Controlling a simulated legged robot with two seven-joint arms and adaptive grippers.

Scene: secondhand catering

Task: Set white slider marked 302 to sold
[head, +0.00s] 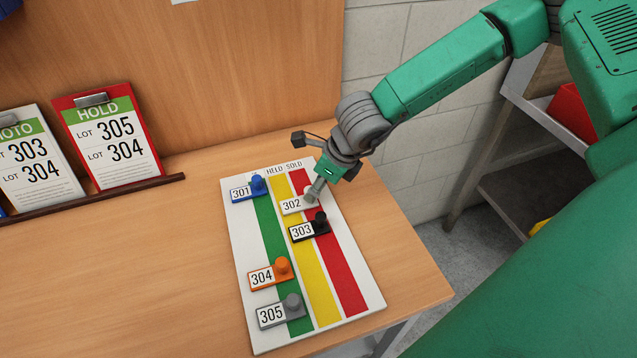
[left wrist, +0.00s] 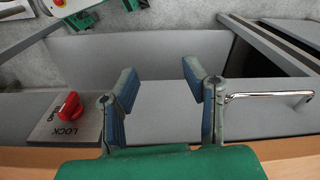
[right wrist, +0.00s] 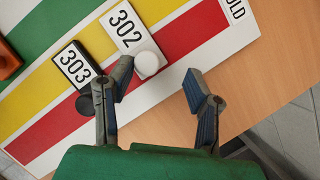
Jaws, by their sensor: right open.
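The white slider marked 302 (head: 292,205) lies on the striped board (head: 237,222); its label is over the yellow stripe and its round knob reaches the red stripe. In the right wrist view the slider (right wrist: 123,28) shows with its white knob (right wrist: 148,64). My right gripper (right wrist: 158,80) is open above the board, with the knob between its fingers' lines, nearer the left finger. In the head view the right gripper (head: 312,168) partly covers the knob; contact cannot be told. My left gripper (left wrist: 158,85) is open and empty, away from the board.
The black slider 303 (head: 302,231) is close below 302, its knob near my right gripper's left finger. Sliders 301 (head: 246,190), 304 (head: 262,277) and 305 (head: 272,315) sit further left. A red knob (left wrist: 70,106) marked LOCK is near the left gripper.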

